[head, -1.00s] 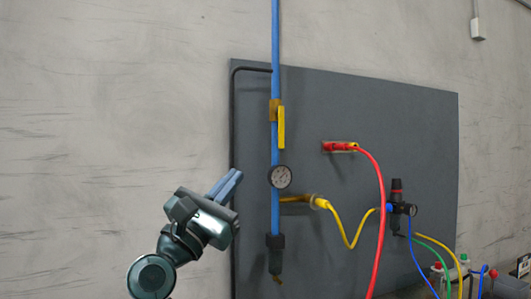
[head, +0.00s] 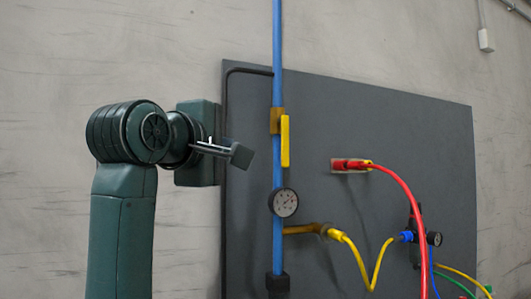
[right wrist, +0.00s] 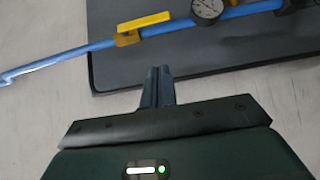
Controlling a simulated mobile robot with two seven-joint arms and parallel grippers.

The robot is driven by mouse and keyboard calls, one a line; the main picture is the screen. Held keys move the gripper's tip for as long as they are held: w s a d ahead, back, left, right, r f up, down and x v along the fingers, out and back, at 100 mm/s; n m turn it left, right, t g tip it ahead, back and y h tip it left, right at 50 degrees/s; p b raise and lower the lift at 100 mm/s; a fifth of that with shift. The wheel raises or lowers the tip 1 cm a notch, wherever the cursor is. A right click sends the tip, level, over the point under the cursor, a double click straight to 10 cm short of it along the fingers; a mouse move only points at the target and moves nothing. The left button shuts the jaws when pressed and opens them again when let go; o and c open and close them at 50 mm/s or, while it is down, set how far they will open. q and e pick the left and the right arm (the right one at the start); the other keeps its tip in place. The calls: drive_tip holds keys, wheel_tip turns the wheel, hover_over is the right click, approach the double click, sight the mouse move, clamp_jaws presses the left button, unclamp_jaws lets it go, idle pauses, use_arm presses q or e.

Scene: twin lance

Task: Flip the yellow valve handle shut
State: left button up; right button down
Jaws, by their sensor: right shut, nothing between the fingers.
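The yellow valve handle (head: 285,142) points straight down along the blue pipe (head: 278,60), parallel to it. It hangs from a brass valve body (head: 276,120). The handle also shows in the right wrist view (right wrist: 146,23), at the top. My right gripper (head: 243,154) is left of the pipe at about the height of the handle's lower half, with a gap between them. In the right wrist view its fingers (right wrist: 159,72) are together and empty, short of the pipe and handle. My left gripper is not in view.
A round gauge (head: 284,202) sits on the pipe below the valve. A dark panel (head: 400,120) stands behind, edged by a black line. A red hose (head: 405,195) and a yellow hose (head: 357,262) hang at the right. The space between gripper and handle looks clear.

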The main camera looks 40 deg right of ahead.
drive_tip(key=p, duration=0.3)
approach(284, 141)
drive_tip(key=w+d+f, duration=0.2)
drive_tip(key=w, duration=0.3)
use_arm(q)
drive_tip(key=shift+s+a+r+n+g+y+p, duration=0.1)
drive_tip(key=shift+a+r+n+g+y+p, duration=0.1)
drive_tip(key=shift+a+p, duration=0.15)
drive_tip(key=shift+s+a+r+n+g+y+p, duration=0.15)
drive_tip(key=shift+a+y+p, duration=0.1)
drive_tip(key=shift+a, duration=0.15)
use_arm(e)
drive_tip(key=shift+s+d+f, duration=0.2)
drive_tip(key=shift+d, duration=0.6)
drive_tip(key=shift+s+d+f, duration=0.15)
drive_tip(key=shift+s+d, duration=0.05)
drive_tip(key=shift+d, duration=0.6)
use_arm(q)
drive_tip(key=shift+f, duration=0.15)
use_arm(e)
drive_tip(key=shift+f, duration=0.1)
drive_tip(key=shift+s+d+n+b, duration=0.15)
drive_tip(key=shift+n+b, duration=0.15)
drive_tip(key=shift+b, duration=0.15)
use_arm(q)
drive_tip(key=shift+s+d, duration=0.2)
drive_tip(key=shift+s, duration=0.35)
use_arm(e)
drive_tip(key=shift+d+h, duration=0.1)
drive_tip(key=shift+h, duration=0.2)
